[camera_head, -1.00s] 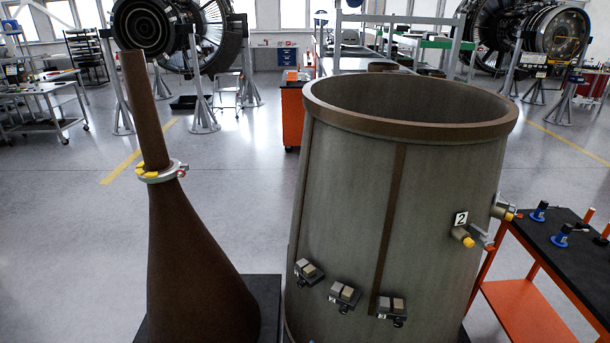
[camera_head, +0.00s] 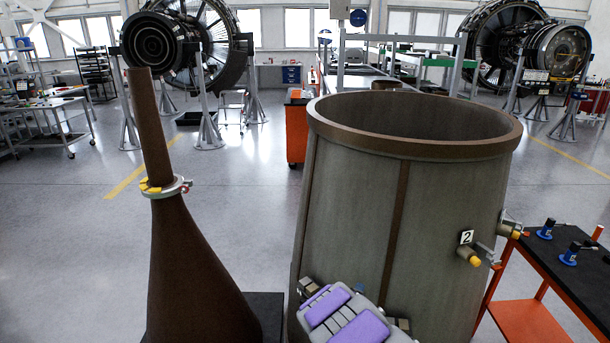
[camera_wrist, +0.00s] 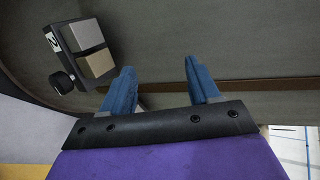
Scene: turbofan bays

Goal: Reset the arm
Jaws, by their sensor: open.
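My gripper (camera_wrist: 160,88) shows in the wrist view with its two blue fingers spread apart and nothing between them. Its fingers point toward the grey wall of the large drum (camera_wrist: 240,65). A small black block with two pale pads (camera_wrist: 90,45) is fixed to that wall, left of the fingers. In the head view, my grey and purple arm is at the bottom centre, in front of the large grey drum with a brown rim (camera_head: 450,205). My arm hides part of the drum's lower blocks; the fingers are hidden there.
A brown cone (camera_head: 185,270) with a ring clamp (camera_head: 166,188) stands left of the drum. A fitting (camera_head: 470,255) by label 2 juts from the drum's right side. An orange cart with a black top (camera_head: 560,262) stands at right. Open floor lies at left.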

